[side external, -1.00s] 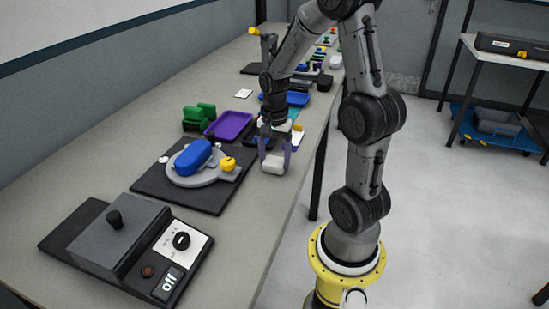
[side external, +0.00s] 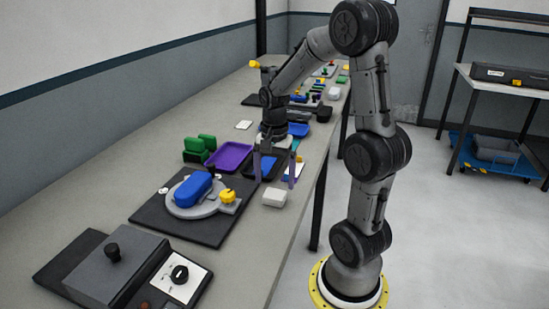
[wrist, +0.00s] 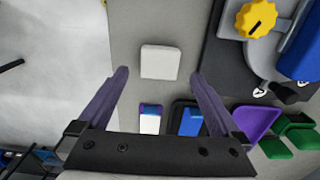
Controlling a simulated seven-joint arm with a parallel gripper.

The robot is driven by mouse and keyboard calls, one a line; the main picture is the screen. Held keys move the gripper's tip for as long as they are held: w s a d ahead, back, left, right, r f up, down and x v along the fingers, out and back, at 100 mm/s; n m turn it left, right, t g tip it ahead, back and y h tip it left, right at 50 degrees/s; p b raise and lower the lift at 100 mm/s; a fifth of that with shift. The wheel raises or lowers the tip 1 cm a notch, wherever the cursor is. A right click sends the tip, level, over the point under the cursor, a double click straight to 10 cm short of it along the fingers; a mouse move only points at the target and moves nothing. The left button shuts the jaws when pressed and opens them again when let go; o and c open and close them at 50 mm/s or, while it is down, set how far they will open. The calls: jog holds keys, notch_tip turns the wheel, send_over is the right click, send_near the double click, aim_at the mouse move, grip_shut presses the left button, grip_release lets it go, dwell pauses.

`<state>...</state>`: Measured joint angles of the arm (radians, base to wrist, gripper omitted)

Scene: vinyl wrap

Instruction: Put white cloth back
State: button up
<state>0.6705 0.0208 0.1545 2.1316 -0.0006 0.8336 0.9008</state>
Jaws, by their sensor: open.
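The white cloth (side external: 274,197) looks like a small white block. It lies on the grey table near its right edge, beside the dark mat, and shows whole in the wrist view (wrist: 161,62). My gripper (side external: 274,177) is open and empty, above the table and further back than the cloth. In the wrist view the two purple fingers (wrist: 160,76) are spread wide, with the cloth ahead of and between their tips. The fingers do not appear to touch it.
A dark mat (side external: 155,207) with a grey fixture, blue block (side external: 193,190) and yellow knob (side external: 228,196) lies at left. A purple tray (side external: 229,157), green blocks (side external: 199,146) and a black tray (wrist: 181,106) stand nearby. The table edge is close on the cloth's right.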

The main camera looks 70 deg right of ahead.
aim_at(275, 194)
notch_tip(275, 194, up, 7)
jog(key=s+a+r+n+t, duration=0.1)
jog(key=s+a+n+t, duration=0.1)
jog(key=a+n, duration=0.7)
jog(key=s+a+r+n+t, duration=0.2)
jog(key=s+a+n, duration=0.3)
jog(key=a+n, duration=0.4)
jog(key=shift+a+r+t, duration=0.2)
jog(key=shift+a+t, duration=0.1)
jog(key=shift+t, duration=0.5)
